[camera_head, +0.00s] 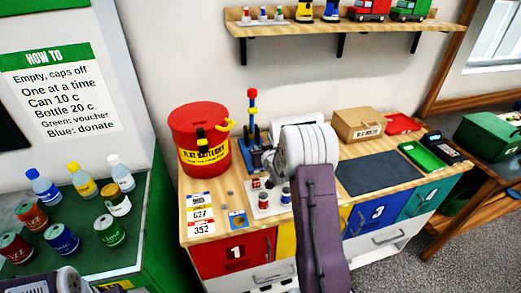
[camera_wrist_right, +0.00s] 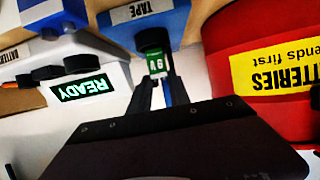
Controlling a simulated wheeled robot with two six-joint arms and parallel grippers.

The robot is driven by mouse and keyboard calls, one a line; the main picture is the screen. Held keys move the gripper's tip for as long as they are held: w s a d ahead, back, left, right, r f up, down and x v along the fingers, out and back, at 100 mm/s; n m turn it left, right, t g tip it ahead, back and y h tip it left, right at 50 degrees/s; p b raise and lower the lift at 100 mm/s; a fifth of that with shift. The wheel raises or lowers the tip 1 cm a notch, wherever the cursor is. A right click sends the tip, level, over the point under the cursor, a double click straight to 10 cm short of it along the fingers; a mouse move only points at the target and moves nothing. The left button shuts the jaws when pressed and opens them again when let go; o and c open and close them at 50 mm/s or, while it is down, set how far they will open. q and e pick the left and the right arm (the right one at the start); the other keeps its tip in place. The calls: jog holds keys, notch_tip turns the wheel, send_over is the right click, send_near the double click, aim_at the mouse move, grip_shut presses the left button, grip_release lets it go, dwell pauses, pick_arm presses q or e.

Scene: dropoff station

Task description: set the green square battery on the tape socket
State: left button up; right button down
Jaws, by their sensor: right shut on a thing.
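My right gripper (camera_wrist_right: 157,95) is shut on the green square battery (camera_wrist_right: 155,64), which is marked 9V and shows between the fingertips in the right wrist view. The blue block labelled TAPE (camera_wrist_right: 178,22) is right behind the battery's far end. I cannot tell whether the battery touches it. A dark round part partly covers that end. In the head view my right arm reaches over the middle of the table, and its wrist hides the battery and most of the area around it. My left gripper is not seen; only part of my left arm shows at the lower left.
A red flat-battery bin (camera_head: 200,150) stands left of the gripper; it also shows in the right wrist view (camera_wrist_right: 225,50). A white device with a lit READY display (camera_wrist_right: 80,90) is close by. A dark mat (camera_head: 378,174) lies clear on the right. A cardboard box (camera_head: 360,123) stands behind.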

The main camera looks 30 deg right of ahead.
jog(key=shift+f+b, duration=0.5)
jog(key=shift+f, duration=0.15)
jog(key=c, duration=1.5)
grip_release()
jog(key=p+v, duration=0.1)
jog(key=v, duration=1)
jog(key=shift+p, duration=0.35)
